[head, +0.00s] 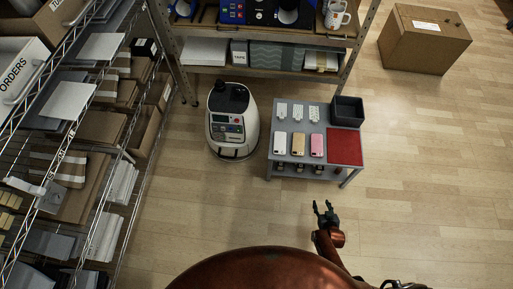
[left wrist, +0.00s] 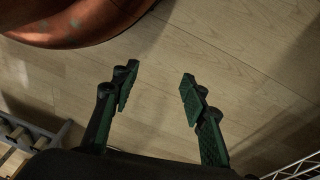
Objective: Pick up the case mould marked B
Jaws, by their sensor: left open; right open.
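A small grey table (head: 272,158) stands in the upper middle of the head view. On it lie three phone-shaped pieces: a white one (head: 280,145), a tan one (head: 298,145) and a pink one (head: 317,146). Behind them lie three pale patterned pieces, left (head: 282,111), middle (head: 298,112) and right (head: 314,113). No letter B can be read, so I cannot tell which is the mould. My right gripper (head: 325,207) is open and empty, in front of the table and apart from it. My left gripper (left wrist: 158,84) is open and empty above the floor in the left wrist view.
A red mat (head: 344,147) and a dark open bin (head: 347,111) are on the table's right side. A white rounded machine (head: 232,122) stands left of the table. A wire rack (head: 120,140) lines the left. A cardboard box (head: 424,40) sits at back right. The right floor is clear.

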